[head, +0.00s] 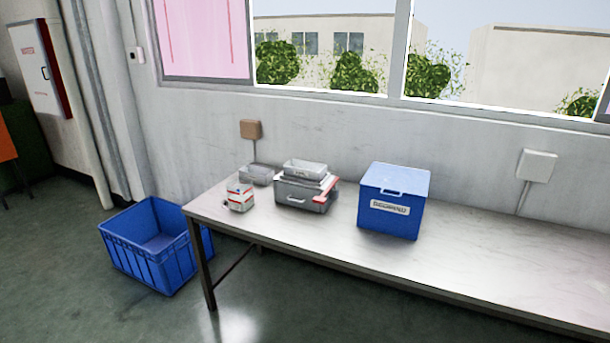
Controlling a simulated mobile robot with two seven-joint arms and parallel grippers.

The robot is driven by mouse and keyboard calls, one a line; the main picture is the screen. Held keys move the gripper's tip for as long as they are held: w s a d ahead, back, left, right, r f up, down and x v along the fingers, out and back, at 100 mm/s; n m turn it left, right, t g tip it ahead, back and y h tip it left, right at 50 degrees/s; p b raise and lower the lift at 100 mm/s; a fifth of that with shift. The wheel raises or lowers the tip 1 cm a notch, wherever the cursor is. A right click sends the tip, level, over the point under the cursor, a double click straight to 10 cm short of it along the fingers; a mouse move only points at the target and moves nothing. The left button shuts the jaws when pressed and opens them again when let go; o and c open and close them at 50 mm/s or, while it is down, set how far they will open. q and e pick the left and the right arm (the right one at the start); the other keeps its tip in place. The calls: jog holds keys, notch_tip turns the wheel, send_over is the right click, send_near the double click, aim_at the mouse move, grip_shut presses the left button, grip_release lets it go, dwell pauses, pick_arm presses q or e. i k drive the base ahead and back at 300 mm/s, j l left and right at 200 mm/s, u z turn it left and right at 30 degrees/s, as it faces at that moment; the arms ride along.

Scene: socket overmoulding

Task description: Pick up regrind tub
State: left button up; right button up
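A blue box-shaped tub (394,201) stands upright on the metal-topped table (480,258), near the wall. It has a handle slot near its top front edge and a white label on its front; the print is blurred but looks like "REGRIND". Its far sides are hidden. Neither of my grippers is in view.
A grey case (300,195) with a small grey tray (305,169) on top stands left of the tub. An open blue crate (150,243) sits on the floor. The right tabletop is clear.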

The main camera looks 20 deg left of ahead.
aim_at(239, 191)
jog(key=i+j+u, duration=0.35)
jog(key=i, duration=0.55)
jog(key=i+l+u, duration=0.1)
jog(key=i+u, duration=0.2)
jog(key=i, duration=0.55)
